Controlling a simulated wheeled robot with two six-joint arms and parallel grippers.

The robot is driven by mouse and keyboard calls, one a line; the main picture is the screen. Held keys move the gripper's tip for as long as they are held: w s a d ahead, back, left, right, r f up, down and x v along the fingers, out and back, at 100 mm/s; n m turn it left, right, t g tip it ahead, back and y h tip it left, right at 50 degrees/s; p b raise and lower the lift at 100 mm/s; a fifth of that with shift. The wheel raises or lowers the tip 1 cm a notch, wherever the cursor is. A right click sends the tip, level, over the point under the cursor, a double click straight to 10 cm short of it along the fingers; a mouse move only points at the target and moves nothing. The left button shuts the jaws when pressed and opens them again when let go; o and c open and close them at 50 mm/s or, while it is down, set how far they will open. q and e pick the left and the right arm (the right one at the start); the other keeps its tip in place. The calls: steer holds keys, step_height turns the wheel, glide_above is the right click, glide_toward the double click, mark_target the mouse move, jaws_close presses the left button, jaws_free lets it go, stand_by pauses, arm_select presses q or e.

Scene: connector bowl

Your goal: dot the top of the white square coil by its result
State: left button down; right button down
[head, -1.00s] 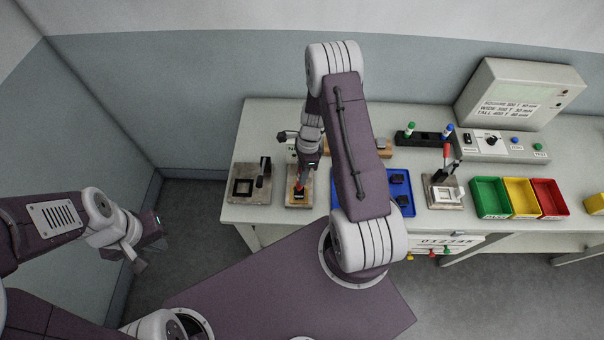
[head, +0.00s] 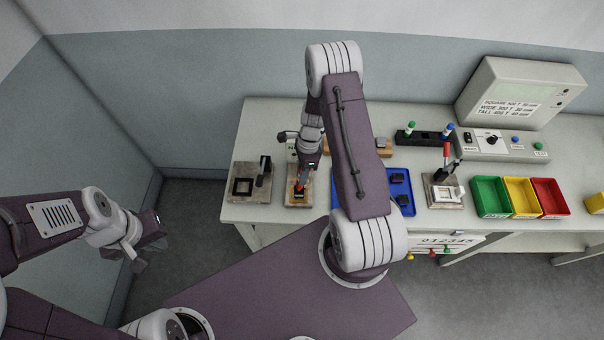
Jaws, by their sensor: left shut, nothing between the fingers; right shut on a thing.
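My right gripper (head: 304,170) is shut on a small red-ended thing (head: 299,187), which looks like a red marker, low over the middle fixture plate (head: 299,202). The arm and gripper hide most of this plate, and I cannot tell whether the red end touches anything. A white square ring (head: 446,194), which looks like the white square coil, sits on the right fixture (head: 430,189) beside a red-handled lever (head: 447,151). My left gripper (head: 135,258) is shut and empty off the bench at the left.
A left fixture (head: 265,191) holds a dark square frame. A black rack (head: 428,139) holds green and blue markers. A blue tray (head: 400,180) holds dark pieces. Green (head: 488,195), yellow (head: 520,196) and red (head: 550,198) bins stand right, below a tester (head: 520,95).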

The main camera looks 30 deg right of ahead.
steer(key=shift+s, duration=0.1)
stand_by(0.4)
steer(key=p+v, duration=0.2)
steer(key=a+p+v, duration=0.1)
steer(key=p+v, duration=0.3)
steer(key=v, duration=0.1)
steer(key=shift+s+a+r, duration=0.15)
steer(key=shift+s+a, duration=0.1)
steer(key=shift+s, duration=0.1)
stand_by(0.5)
